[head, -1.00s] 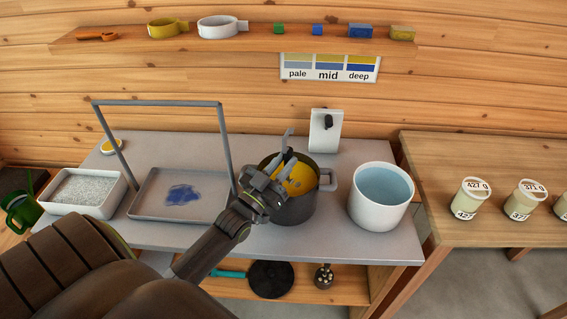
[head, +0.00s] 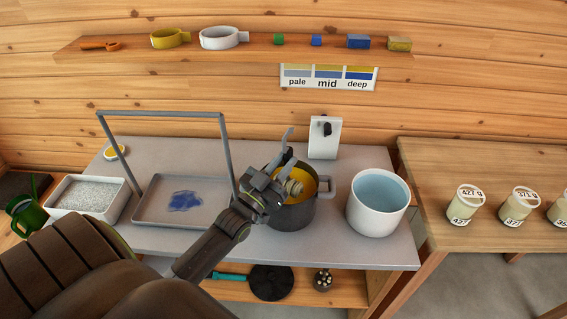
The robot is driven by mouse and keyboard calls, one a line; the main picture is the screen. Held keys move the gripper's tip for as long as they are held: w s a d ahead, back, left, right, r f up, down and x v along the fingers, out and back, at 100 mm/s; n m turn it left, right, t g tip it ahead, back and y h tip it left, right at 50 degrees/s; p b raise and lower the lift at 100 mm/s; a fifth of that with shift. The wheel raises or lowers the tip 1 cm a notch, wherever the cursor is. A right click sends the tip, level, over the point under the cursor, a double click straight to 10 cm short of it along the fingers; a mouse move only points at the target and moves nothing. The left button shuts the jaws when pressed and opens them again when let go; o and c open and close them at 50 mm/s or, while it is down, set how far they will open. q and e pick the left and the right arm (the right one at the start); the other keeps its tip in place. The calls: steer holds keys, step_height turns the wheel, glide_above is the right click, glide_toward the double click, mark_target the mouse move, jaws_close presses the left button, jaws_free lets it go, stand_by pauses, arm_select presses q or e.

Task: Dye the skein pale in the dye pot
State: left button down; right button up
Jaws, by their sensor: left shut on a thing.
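The grey dye pot (head: 291,215) stands on the grey bench with yellow liquid (head: 308,188) in it. My left gripper (head: 281,180) is over the pot's left side, shut on a grey rod-like tool (head: 289,139) that rises above it. A pale, ringed thing (head: 294,187) shows beside the gripper over the pot; I cannot tell whether it is a skein. A blue tangle like yarn (head: 184,201) lies in the grey tray (head: 150,212) left of the pot. My gripper hides part of the pot's mouth. My right gripper is not in view.
A white pot of pale blue liquid (head: 378,203) stands right of the dye pot. A grey frame (head: 160,114) rises over the tray. A white bin (head: 122,203) is at left. Labelled jars (head: 465,205) stand on the right table. A pale/mid/deep chart (head: 328,77) hangs behind.

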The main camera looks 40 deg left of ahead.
mark_target(284, 137)
arm_select(q)
steer(key=shift+r+p, duration=4.8)
steer(key=shift+r, duration=0.45)
step_height(284, 137, up, 3)
steer(key=p, duration=0.3)
steer(key=shift+d, duration=0.1)
